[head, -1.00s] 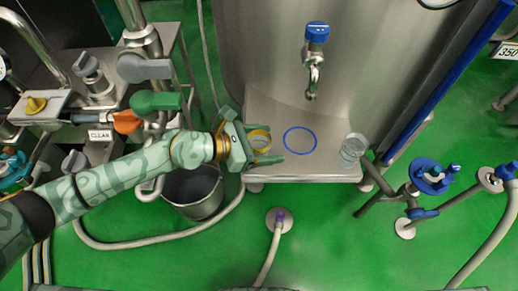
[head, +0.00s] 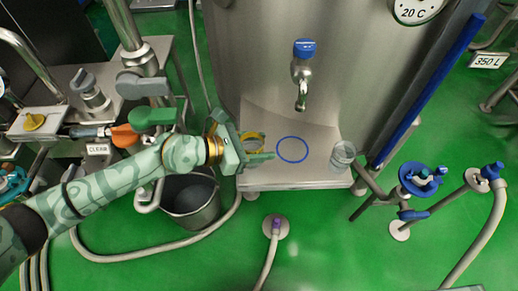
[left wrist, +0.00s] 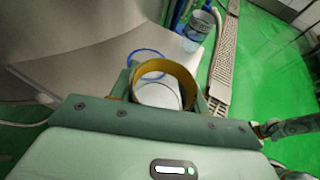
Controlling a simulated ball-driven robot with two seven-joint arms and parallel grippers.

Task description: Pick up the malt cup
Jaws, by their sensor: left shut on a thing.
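The malt cup, a round cup with a yellow band, shows partly between the jaws of my left gripper (head: 262,146) in the head view. In the left wrist view the cup (left wrist: 177,71) is seen from above, with its yellow wall and a pale inside. My left gripper is shut on it, one finger on each side. The cup is at the left part of the steel shelf (head: 310,179), left of the blue ring. I cannot tell whether its base touches the shelf. My right gripper is not in view.
A blue ring (head: 292,138) marks the shelf under a blue-handled tap (head: 302,76). A clear glass (head: 343,155) stands at the shelf's right end. A bucket (head: 190,200) stands below my left arm. Valves and pipes crowd the left. A blue valve (head: 420,180) is at the right.

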